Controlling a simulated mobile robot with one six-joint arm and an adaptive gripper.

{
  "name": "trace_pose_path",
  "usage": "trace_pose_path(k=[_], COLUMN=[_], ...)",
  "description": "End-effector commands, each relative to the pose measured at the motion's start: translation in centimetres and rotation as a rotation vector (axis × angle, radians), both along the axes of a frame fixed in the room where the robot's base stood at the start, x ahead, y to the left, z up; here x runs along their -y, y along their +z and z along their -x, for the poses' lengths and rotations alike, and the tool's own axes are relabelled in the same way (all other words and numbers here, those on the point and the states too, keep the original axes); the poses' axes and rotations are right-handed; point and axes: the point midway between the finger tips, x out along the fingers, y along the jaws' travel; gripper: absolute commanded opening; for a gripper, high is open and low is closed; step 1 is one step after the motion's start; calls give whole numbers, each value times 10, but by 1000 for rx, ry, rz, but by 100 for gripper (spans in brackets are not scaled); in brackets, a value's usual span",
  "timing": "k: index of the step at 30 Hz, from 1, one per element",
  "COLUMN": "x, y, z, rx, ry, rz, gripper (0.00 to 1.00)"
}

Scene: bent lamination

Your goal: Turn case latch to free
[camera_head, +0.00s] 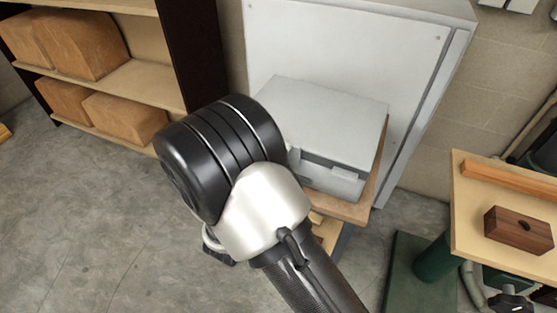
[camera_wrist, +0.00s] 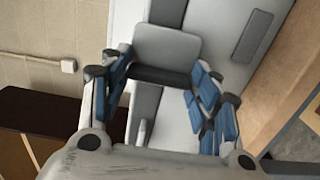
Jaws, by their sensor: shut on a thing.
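A light grey case (camera_head: 325,115) stands closed on a wooden-topped stand. One grey latch (camera_head: 347,173) shows on its front in the head view. My arm covers the rest of the front and hides my gripper there. In the wrist view my gripper (camera_wrist: 160,66) has its blue-padded fingers on either side of a grey latch plate (camera_wrist: 167,45) with a dark lower edge. It is shut on this latch. A second latch (camera_wrist: 252,36) sits farther right on the case (camera_wrist: 214,42).
A large pale panel (camera_head: 345,40) stands behind the case. Shelves with brown bundles (camera_head: 85,45) are at the left. A workbench (camera_head: 480,220) with a wooden block (camera_head: 518,231) is at the right. Open concrete floor (camera_head: 80,210) lies at the left.

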Motion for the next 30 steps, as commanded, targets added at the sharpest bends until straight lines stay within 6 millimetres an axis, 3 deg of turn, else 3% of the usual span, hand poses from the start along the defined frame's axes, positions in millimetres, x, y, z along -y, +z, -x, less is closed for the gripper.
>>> trace_pose_path(k=[11,12,21,30], x=[0,0,0,0], y=[0,0,0,0], z=[0,0,0,0], rx=[3,3,2,2], ry=[0,0,0,0], rz=[-7,-7,-6,-5], gripper=[33,58,77,77])
